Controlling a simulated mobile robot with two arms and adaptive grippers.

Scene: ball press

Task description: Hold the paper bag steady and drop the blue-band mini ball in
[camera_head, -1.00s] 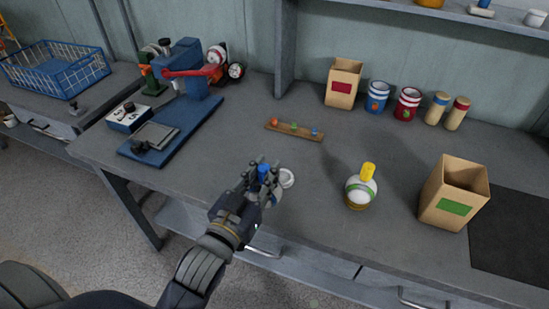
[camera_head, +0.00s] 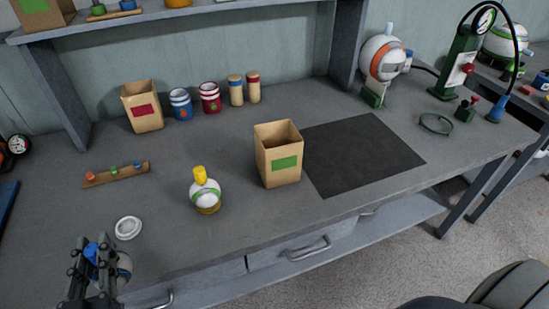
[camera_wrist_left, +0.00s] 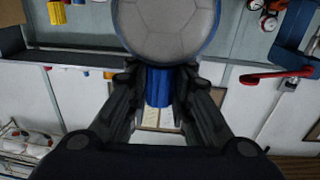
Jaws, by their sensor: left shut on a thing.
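My left gripper (camera_head: 88,272) is shut on the blue knob of the blue-band mini ball (camera_head: 124,267). In the left wrist view the white ball (camera_wrist_left: 165,28) with its blue edge shows just beyond the fingers, and the blue knob (camera_wrist_left: 158,88) is between them. The ball is at the front left of the bench, left of the bags. An open brown paper bag with a green label (camera_head: 265,166) stands upright on the bench's middle. A second paper bag with a red label (camera_head: 134,107) stands farther back. No gripper touches either bag. My right gripper is out of view.
A white ball with a yellow knob (camera_head: 200,175) stands left of the green-label bag. A white ring (camera_head: 128,228) and a peg strip (camera_head: 115,174) lie at left. Blue and red cans (camera_head: 210,98) stand at the back. A dark mat (camera_head: 365,155) lies clear to the right.

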